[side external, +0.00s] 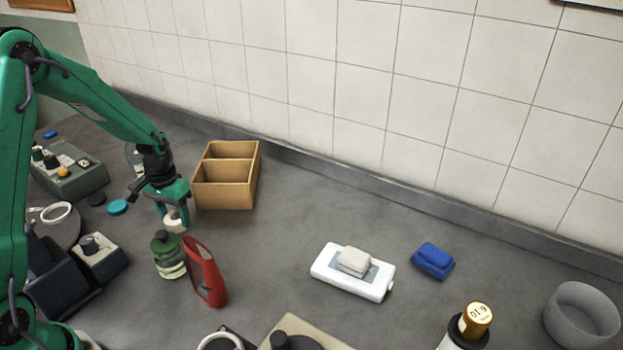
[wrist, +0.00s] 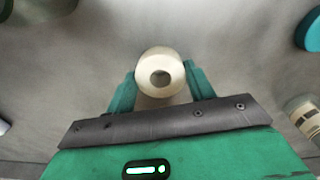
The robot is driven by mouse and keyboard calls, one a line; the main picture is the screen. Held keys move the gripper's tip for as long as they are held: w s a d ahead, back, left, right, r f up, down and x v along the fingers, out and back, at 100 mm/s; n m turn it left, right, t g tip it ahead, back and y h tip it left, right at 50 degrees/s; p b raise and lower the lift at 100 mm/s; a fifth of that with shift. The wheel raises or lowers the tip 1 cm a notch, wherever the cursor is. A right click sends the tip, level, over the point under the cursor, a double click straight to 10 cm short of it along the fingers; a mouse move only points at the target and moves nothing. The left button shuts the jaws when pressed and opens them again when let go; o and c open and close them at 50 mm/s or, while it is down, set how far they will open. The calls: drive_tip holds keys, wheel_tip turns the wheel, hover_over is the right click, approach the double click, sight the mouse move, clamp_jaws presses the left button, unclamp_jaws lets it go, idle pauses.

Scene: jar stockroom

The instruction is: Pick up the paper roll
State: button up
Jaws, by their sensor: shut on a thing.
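The paper roll (wrist: 150,62) is a short off-white cylinder with a round hole in its middle. In the wrist view it sits between the two green fingers of my gripper (wrist: 160,85), which are shut on its sides. In the side view the paper roll (side external: 173,225) shows small and pale under my gripper (side external: 175,213), partly hidden by the fingers. It is at or close to the counter; I cannot tell whether it touches it.
An open cardboard box (side external: 205,195) with a divider stands just right of my gripper. A green jar (side external: 166,250) and a red object (side external: 204,270) stand in front. A teal disc (side external: 117,207) lies left.

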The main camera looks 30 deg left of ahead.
sight(176, 219)
drive_tip(key=shift+r, duration=0.2)
drive_tip(key=shift+r, duration=0.5)
drive_tip(key=r, duration=0.3)
drive_tip(key=shift+d+r, duration=0.1)
drive_tip(key=shift+d, duration=0.15)
drive_tip(key=s+d+r, duration=0.2)
drive_tip(key=d+r, duration=0.4)
drive_tip(key=d, duration=0.5)
drive_tip(key=shift+s+r, duration=0.15)
drive_tip(key=shift+r, duration=0.1)
